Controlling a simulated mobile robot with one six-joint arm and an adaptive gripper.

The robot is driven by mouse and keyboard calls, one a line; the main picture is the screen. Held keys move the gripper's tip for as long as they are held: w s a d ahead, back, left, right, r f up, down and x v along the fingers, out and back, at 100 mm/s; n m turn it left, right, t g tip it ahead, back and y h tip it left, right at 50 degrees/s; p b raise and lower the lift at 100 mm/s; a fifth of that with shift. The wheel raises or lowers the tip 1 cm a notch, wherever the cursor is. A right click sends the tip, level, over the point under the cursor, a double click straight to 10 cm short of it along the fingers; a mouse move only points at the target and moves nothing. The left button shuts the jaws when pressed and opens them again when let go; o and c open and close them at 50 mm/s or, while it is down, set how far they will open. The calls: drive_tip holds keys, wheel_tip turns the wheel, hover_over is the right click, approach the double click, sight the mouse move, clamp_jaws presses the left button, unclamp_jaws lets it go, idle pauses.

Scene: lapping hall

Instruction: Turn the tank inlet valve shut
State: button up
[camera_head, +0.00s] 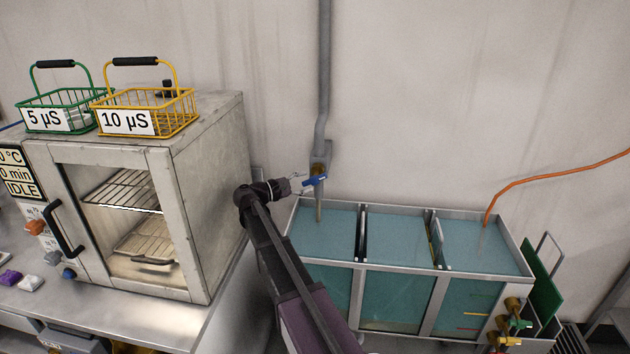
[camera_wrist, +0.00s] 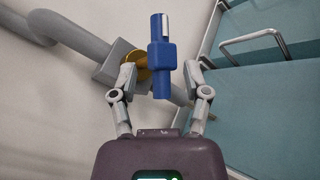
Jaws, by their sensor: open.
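The tank inlet valve has a blue handle (camera_head: 314,180) on a brass body at the foot of a grey pipe (camera_head: 323,90) on the wall. Its spout points down over the left compartment of the tank (camera_head: 365,266). My gripper (camera_head: 302,184) is just left of the handle. In the wrist view the blue handle (camera_wrist: 162,57) stands between and beyond the fingertips of my open gripper (camera_wrist: 160,82), lengthwise up the picture. The brass body (camera_wrist: 137,66) shows behind it. I cannot tell whether either finger touches the handle.
A grey oven (camera_head: 190,190) stands left of my arm, with a green basket (camera_head: 62,108) and a yellow basket (camera_head: 150,112) on top. An orange hose (camera_head: 540,180) runs into the tank's right compartment. Green-handled and yellow-handled brass valves (camera_head: 515,322) sit at the tank's right end.

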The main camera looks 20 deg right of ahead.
sight(312, 181)
drive_tip(key=shift+d, duration=2)
drive_tip(key=shift+c, duration=0.2)
